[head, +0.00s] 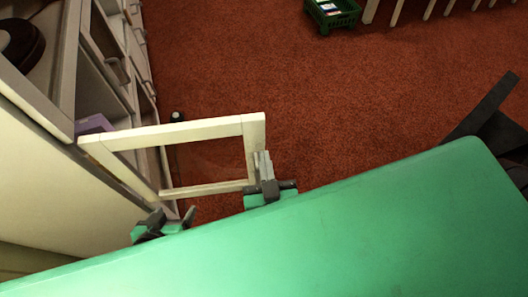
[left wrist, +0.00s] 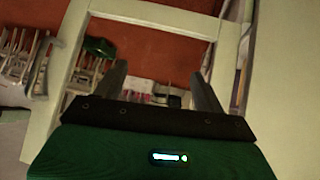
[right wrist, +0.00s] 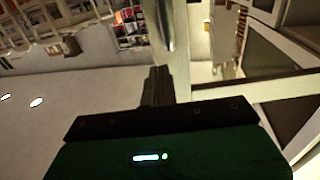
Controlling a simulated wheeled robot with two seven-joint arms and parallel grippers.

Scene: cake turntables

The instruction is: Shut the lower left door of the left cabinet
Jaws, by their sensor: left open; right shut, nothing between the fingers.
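The left cabinet (head: 60,165) stands along the left of the head view. Its lower door (head: 190,132), a pale frame around a clear pane, stands swung wide open over the floor. My left gripper (head: 178,216) is open and empty near the hinge side of the door; the door frame (left wrist: 150,14) shows beyond its fingers in the left wrist view. My right gripper (head: 262,160) is shut and empty at the door's free end. In the right wrist view its closed fingers (right wrist: 156,75) are close beside the door's edge (right wrist: 181,55); whether they touch is unclear.
A purple item (head: 95,124) is inside the cabinet behind the door. A dark round object (head: 22,42) sits higher up at left. A green crate (head: 332,13) stands far back on the red carpet (head: 270,70), which is clear beyond the door.

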